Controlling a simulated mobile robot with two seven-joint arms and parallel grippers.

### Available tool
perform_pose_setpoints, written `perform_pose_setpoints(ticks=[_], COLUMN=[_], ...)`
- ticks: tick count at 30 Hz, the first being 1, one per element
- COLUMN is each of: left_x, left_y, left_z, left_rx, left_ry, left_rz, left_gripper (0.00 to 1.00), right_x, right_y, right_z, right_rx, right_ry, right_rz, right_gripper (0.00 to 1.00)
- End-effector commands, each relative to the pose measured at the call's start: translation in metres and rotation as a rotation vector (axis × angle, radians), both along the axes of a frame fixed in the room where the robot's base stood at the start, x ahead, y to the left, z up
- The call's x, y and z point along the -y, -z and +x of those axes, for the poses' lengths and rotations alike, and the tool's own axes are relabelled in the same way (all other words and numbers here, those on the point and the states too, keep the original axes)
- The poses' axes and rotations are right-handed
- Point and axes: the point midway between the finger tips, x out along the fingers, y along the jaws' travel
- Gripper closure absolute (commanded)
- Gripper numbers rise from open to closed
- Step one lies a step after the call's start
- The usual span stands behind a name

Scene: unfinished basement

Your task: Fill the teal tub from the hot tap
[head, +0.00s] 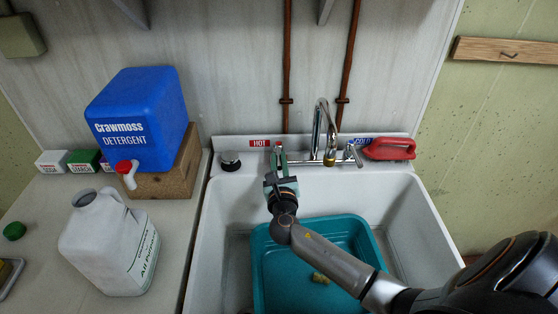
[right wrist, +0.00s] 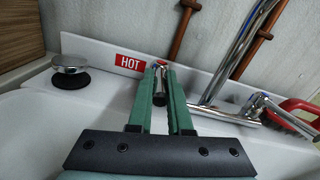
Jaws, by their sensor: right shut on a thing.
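The teal tub (head: 262,285) sits in the white sink (head: 225,230), below the tap. The chrome tap spout (head: 318,125) curves down to a brass-coloured tip; I see no water stream under it. The hot tap handle (right wrist: 160,84) stands beside the red HOT label (right wrist: 130,62), left of the spout. My right gripper (head: 279,148) is shut on this handle, with its green fingers (right wrist: 160,95) on either side of it. My right arm crosses over the tub and hides part of it. A small yellowish-brown thing (head: 320,278) lies in the tub. My left gripper is not in view.
The cold handle (head: 352,153) and a red-handled thing (head: 390,149) are at the sink's back right. A sink stopper (head: 230,161) is at back left. A blue detergent box (head: 138,115) on a wooden block and a white jug (head: 108,245) stand on the left counter.

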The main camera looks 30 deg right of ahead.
Motion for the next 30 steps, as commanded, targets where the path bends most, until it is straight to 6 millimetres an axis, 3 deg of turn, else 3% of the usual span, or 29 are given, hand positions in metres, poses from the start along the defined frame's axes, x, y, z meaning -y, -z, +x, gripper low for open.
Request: perform_pose_setpoints(ticks=[24, 30], left_x=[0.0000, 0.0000], left_y=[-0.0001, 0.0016], left_z=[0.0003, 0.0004], left_rx=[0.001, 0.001], left_ry=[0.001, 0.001], left_rz=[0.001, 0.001], left_gripper=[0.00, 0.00], right_x=[-0.0009, -0.0060], right_y=[0.0008, 0.0017], right_z=[-0.0001, 0.0050], right_rx=[-0.002, 0.000], right_ry=[-0.002, 0.079], right_rz=[0.002, 0.006], right_gripper=[1.00, 1.00])
